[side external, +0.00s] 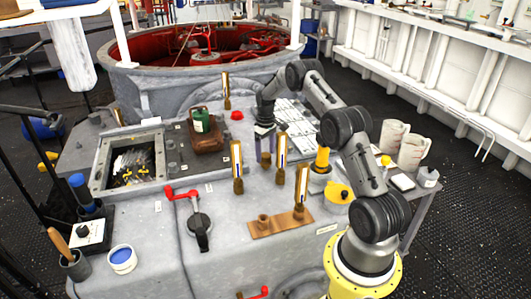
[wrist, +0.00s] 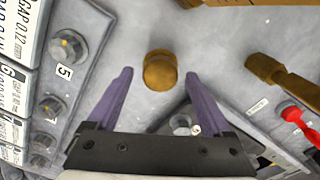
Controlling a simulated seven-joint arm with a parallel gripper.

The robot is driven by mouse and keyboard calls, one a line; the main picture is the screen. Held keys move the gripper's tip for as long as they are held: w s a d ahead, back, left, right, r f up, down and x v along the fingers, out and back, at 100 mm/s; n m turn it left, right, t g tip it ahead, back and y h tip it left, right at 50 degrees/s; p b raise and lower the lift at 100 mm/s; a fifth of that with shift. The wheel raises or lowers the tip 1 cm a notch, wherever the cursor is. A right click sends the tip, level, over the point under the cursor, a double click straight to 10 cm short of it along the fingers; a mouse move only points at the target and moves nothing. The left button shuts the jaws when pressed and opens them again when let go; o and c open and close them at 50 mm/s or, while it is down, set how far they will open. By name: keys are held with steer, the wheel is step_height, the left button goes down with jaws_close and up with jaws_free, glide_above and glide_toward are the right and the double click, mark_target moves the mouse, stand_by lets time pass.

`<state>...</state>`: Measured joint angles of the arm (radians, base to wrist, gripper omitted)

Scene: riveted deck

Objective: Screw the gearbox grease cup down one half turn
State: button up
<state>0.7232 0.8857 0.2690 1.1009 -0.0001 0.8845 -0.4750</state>
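A short round brass cup (side external: 266,160), which looks like the grease cup, stands upright on the grey deck housing. In the wrist view the brass cup (wrist: 160,71) shows its domed top between and just ahead of my two purple fingertips. My gripper (side external: 264,136) points down above the cup in the side view. In the wrist view my gripper (wrist: 160,75) is open, with a clear gap on both sides of the cup. The fingers do not appear to touch it. The cup's thread and base are hidden.
Tall brass oilers stand close by, at left (side external: 237,167), right (side external: 281,162) and front right (side external: 301,187). A red-handled lever (side external: 181,192) is at front left. Numbered white plates (wrist: 15,50) and bolts (wrist: 68,47) lie beside the gripper.

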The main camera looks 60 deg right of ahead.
step_height(320, 180, up, 14)
stand_by(0.7)
steer(key=shift+f, duration=0.15)
steer(key=n+g+h, duration=0.1)
steer(key=n+h, duration=0.3)
steer(key=n, duration=1.4)
glide_toward(266, 157)
steer(key=x, duration=0.6)
steer(key=d+x, duration=0.1)
steer(key=x, duration=0.2)
steer(key=shift+w+r, duration=0.25)
steer(key=shift+w, duration=0.15)
